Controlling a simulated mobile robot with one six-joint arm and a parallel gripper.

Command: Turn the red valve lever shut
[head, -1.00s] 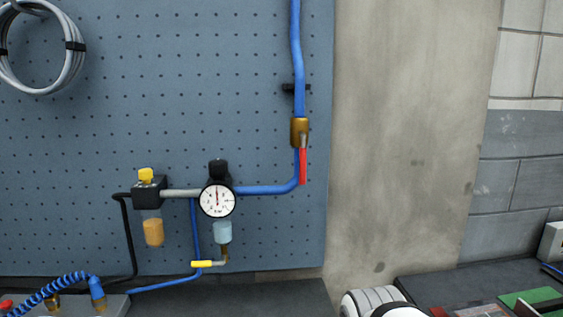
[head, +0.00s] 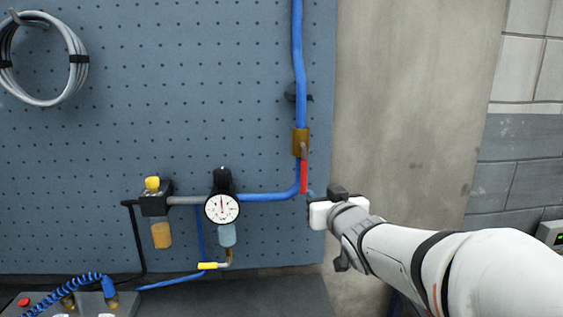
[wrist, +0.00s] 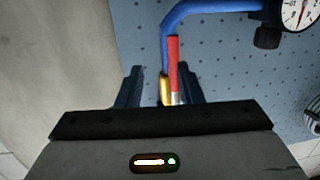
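The red valve lever (head: 304,177) hangs straight down from the brass valve (head: 300,141), in line with the blue pipe (head: 298,50). My gripper (head: 312,194) is just right of the lever's lower end in the head view, its fingers mostly hidden behind its own body. In the wrist view my gripper's two dark fingers (wrist: 161,76) are apart, and the red lever (wrist: 173,62) shows in the gap between them, nearer the right finger. The brass valve (wrist: 165,88) is partly hidden behind my gripper there. I cannot tell whether a finger touches the lever.
A pressure gauge (head: 222,208) and a yellow-knobbed regulator (head: 154,198) sit left of the lever on the blue pegboard (head: 150,90). A coiled hose (head: 70,289) lies at lower left. The concrete pillar (head: 400,110) on the right is bare.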

